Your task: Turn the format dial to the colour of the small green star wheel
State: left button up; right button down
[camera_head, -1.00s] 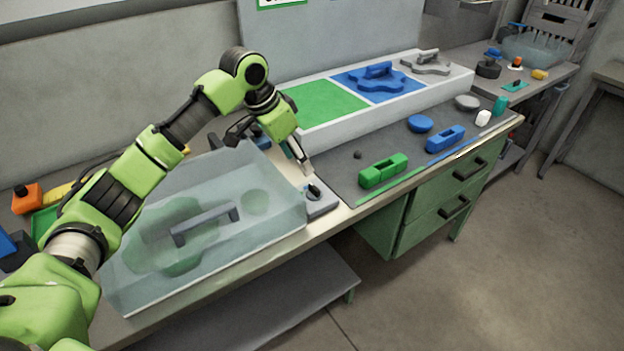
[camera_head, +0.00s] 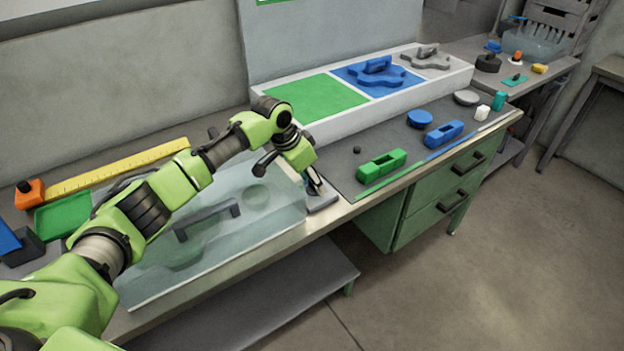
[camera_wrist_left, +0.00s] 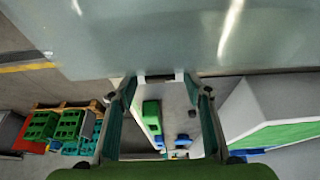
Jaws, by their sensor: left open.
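The format dial's small grey base (camera_head: 327,200) sits at the bench's front edge, right of the clear cover. The dial is mostly hidden by my left gripper (camera_head: 314,184), which points down over it; I cannot tell whether they touch. In the left wrist view my open left gripper (camera_wrist_left: 167,92) has its two fingers apart on either side of the middle; the dial cannot be made out there. A faint green star-shaped form (camera_head: 182,252) shows through the clear cover (camera_head: 275,232), partly behind my arm. My right gripper is not in view.
A white-framed tray with a green panel (camera_head: 318,103), a blue star wheel (camera_head: 376,72) and a grey one (camera_head: 427,57) stands behind. A green block (camera_head: 381,165) and blue block (camera_head: 444,134) lie on the dark mat. A yellow ruler (camera_head: 120,170) lies behind my arm.

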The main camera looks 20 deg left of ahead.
pick_arm(q)
jog(key=c, duration=1.1)
jog(key=shift+r, duration=0.1)
jog(key=shift+d+r+n+p, duration=0.15)
jog(key=shift+n+p, duration=0.15)
jog(key=shift+p, duration=0.5)
jog(key=n+y+p, duration=0.1)
jog(key=n+p, duration=0.1)
jog(key=p, duration=0.2)
jog(key=n+t+y+p, duration=0.1)
jog(key=n+p, duration=0.2)
jog(key=p, duration=0.1)
jog(key=shift+s+d+r, duration=0.1)
jog(key=shift+d, duration=0.05)
jog(key=shift+f+n+y+p, duration=0.2)
jog(key=shift+n+y+p, duration=0.4)
jog(key=shift+n+p, duration=0.85)
jog(key=shift+n, duration=0.35)
jog(key=o, duration=1.1)
jog(key=shift+f, duration=0.1)
